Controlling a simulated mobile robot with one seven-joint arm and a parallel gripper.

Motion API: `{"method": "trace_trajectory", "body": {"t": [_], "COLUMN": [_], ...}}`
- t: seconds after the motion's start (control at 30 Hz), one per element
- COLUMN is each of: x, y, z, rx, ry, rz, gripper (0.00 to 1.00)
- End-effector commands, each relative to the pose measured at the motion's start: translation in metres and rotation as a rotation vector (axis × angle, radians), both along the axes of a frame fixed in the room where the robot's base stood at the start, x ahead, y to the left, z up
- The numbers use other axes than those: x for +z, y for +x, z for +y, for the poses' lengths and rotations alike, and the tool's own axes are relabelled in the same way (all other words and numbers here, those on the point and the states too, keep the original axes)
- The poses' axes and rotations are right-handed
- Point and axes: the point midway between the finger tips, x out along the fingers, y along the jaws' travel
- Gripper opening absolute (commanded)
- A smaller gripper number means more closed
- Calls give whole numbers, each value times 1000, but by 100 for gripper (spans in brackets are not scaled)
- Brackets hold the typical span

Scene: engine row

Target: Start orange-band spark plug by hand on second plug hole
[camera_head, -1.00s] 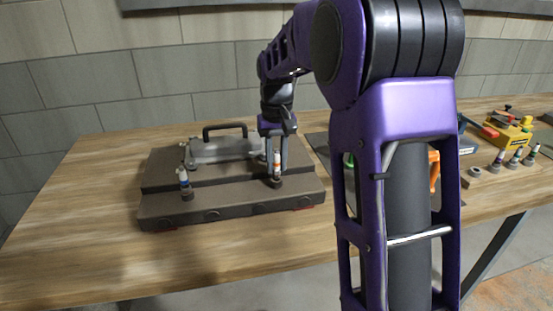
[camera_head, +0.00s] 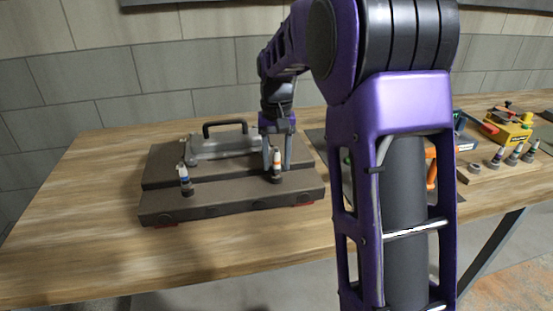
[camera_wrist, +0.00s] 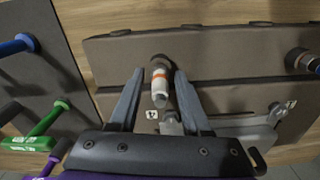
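The orange-band spark plug (camera_head: 277,160) stands upright at the right-hand plug hole of the dark engine block (camera_head: 230,207). In the wrist view the plug (camera_wrist: 160,85) shows its white body and orange band, with its lower end inside a dark collar. My gripper (camera_head: 276,168) is around the plug, with one finger on each side. In the wrist view the fingers (camera_wrist: 159,74) are spread, with gaps between them and the plug. How deep the plug sits in the hole is hidden.
A blue-band spark plug (camera_head: 185,176) stands at the block's left hole. A grey cover with a black handle (camera_head: 225,146) lies behind. Several more plugs (camera_head: 513,155) stand at the right by a yellow box (camera_head: 512,131). Tools with green (camera_wrist: 62,108) and blue handles lie beside the block.

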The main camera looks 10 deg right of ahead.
Motion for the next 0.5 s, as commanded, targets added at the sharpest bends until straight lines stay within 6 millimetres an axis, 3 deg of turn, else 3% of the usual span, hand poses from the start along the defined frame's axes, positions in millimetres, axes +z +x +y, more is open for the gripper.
{"method": "trace_trajectory", "body": {"t": [0.37, 0.5], "x": [1, 14], "y": [0, 1], "z": [0, 0], "rx": [1, 1], "ry": [0, 0], "rz": [1, -3], "gripper": [61, 61]}}
